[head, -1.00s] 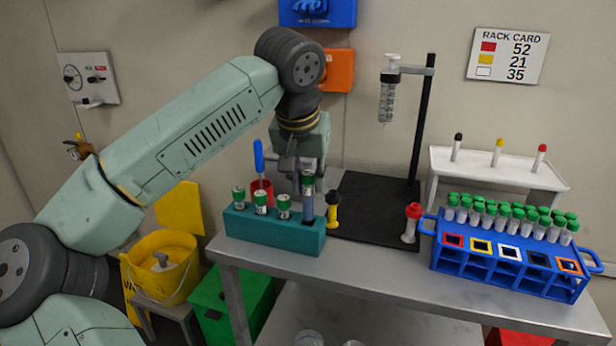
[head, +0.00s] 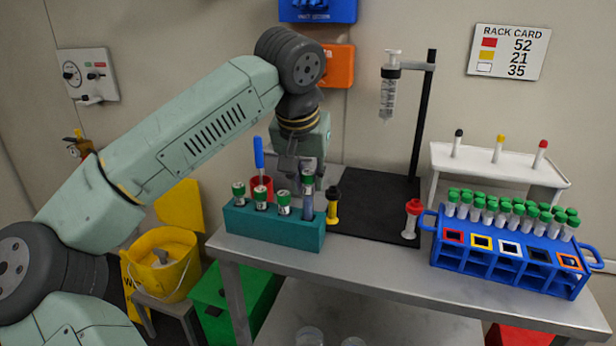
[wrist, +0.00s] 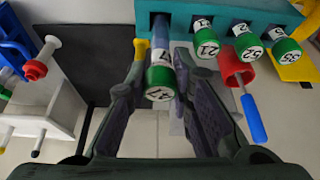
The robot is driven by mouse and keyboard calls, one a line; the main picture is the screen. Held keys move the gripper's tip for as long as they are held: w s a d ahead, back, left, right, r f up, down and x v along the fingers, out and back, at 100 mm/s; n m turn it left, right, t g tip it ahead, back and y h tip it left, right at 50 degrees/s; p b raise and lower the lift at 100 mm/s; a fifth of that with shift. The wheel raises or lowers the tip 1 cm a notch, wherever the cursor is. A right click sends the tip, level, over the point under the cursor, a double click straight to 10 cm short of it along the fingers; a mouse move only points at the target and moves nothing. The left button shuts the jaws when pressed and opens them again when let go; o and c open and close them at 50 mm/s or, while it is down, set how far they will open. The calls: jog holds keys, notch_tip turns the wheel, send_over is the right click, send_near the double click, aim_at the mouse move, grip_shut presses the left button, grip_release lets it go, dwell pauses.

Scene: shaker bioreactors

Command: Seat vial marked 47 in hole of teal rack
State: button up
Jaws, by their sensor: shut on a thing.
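The teal rack (head: 265,232) stands at the left end of the metal table and holds three green-capped vials. In the wrist view these vials (wrist: 205,40) are marked 21, 52 and 35. My gripper (head: 308,178) is above the rack's right end. It is shut on a green-capped vial (head: 307,206), whose cap appears to read 47 in the wrist view (wrist: 160,80). The vial is about upright, with its bluish tube reaching down to the rack's right end. I cannot tell how far its lower end is inside a hole.
A yellow-and-black vial (head: 333,206) stands just right of the rack, close to my gripper. A red cup (head: 261,187) with a blue-handled tool is behind it. A black mat (head: 375,200) with a syringe stand and a blue rack (head: 505,262) are farther right.

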aim_at(307, 195)
jog(key=shift+f+b, duration=1.6)
jog(key=shift+f, duration=1.15)
dwell(2.5)
jog(key=o, duration=0.9)
jog(key=shift+o, duration=0.2)
jog(key=v, duration=1.2)
